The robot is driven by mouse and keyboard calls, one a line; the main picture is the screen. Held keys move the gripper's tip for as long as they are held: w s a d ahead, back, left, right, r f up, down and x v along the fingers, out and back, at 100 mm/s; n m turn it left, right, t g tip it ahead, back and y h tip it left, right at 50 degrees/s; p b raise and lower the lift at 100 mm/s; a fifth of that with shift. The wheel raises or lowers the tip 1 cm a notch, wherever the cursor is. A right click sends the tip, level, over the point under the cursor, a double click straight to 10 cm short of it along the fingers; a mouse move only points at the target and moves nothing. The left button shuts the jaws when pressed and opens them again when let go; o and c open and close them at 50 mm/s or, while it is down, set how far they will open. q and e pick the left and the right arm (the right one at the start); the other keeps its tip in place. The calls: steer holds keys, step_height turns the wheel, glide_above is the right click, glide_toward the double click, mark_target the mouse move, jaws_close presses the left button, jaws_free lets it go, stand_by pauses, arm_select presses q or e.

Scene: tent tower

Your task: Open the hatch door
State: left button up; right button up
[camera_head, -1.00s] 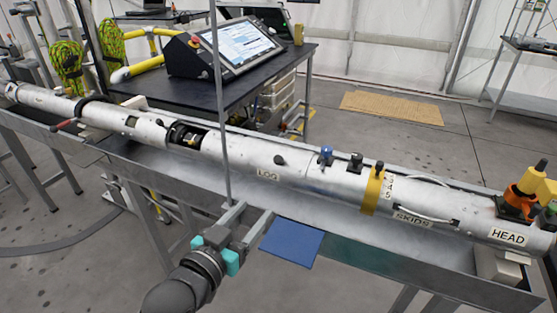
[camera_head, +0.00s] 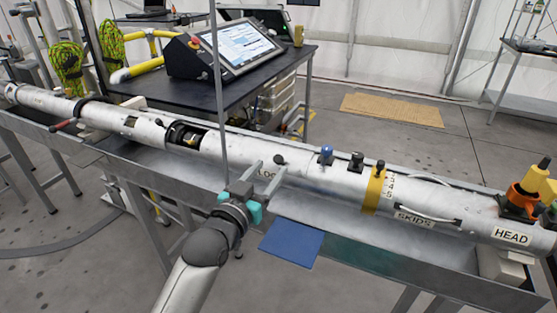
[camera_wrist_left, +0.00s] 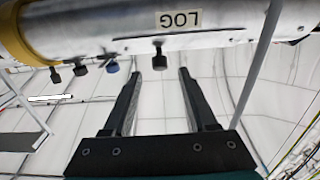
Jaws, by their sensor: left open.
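The hatch door, which I take to be the section marked LOG (camera_head: 240,148), lies on the long silver tube and looks closed. A small black knob (camera_head: 280,159) stands on it. My left gripper (camera_head: 269,170) is open and empty, its fingertips close to the knob and over the LOG label. In the left wrist view, the knob (camera_wrist_left: 159,58) hangs centred between the two open fingers (camera_wrist_left: 160,74), around or just beyond their tips. I cannot tell whether they touch it. The right gripper is out of view.
A thin grey upright pole (camera_head: 219,95) stands just left of my left gripper. Blue, black and yellow-banded fittings (camera_head: 326,156) sit right of the knob. The tube rests over a grey metal trough (camera_head: 400,255) with a blue sheet (camera_head: 291,243) at its front edge.

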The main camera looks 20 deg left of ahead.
mark_target(276, 161)
arm_select(q)
steer(key=shift+w+d+b, duration=0.15)
steer(key=shift+w+b, duration=0.3)
steer(key=shift+w, duration=2.45)
jaws_close()
